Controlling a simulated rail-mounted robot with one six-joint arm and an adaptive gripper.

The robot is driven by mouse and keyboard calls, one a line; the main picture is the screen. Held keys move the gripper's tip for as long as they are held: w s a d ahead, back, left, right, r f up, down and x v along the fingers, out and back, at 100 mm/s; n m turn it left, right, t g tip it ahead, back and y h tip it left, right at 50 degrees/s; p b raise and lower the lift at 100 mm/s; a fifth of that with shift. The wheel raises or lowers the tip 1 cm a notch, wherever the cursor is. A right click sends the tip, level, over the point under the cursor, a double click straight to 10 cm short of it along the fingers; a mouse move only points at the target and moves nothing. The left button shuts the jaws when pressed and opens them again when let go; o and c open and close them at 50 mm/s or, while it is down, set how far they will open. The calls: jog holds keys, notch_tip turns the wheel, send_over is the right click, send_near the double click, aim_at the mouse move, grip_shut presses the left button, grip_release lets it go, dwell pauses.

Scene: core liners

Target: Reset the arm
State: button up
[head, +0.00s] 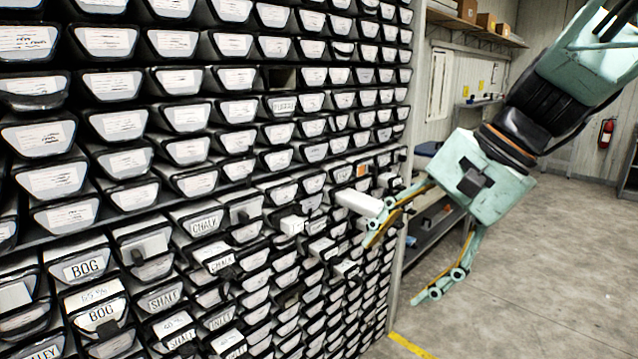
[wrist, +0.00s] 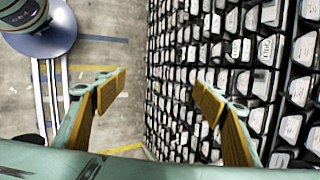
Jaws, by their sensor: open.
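My gripper (head: 402,268) is pale green with yellow finger pads. In the head view it is at the right, in front of the far end of the rack of core liners (head: 205,132). Its two fingers are spread wide with nothing between them. In the wrist view my gripper (wrist: 158,92) is also open and empty, and the rack (wrist: 232,50) stands behind and to the right of the fingers. One finger overlaps the rack's edge in the head view; I cannot tell whether it touches. A white liner (head: 358,203) sticks out of the rack close to that finger.
Several other liners stick out, some labelled CHALK, SHALE or BOG. One slot (head: 281,78) in an upper row is dark. Shelves with boxes (head: 486,21) and a red fire extinguisher (head: 606,133) are at the back. The concrete floor (head: 560,270) at the right is clear, with a yellow line.

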jog(key=s+d+f+n+t+h+b, duration=0.1)
jog(key=s+d+n+h, duration=0.1)
jog(key=s, duration=0.9)
jog(key=s+d+f+n+h+b, duration=0.2)
jog(key=s+d+n, duration=0.3)
jog(key=s, duration=0.6)
jog(key=shift+s+d+f+n+t+h+b, duration=0.2)
jog(key=shift+s+d+n+t+h+b, duration=0.15)
jog(key=shift+n+h, duration=0.65)
jog(key=shift+a, duration=0.1)
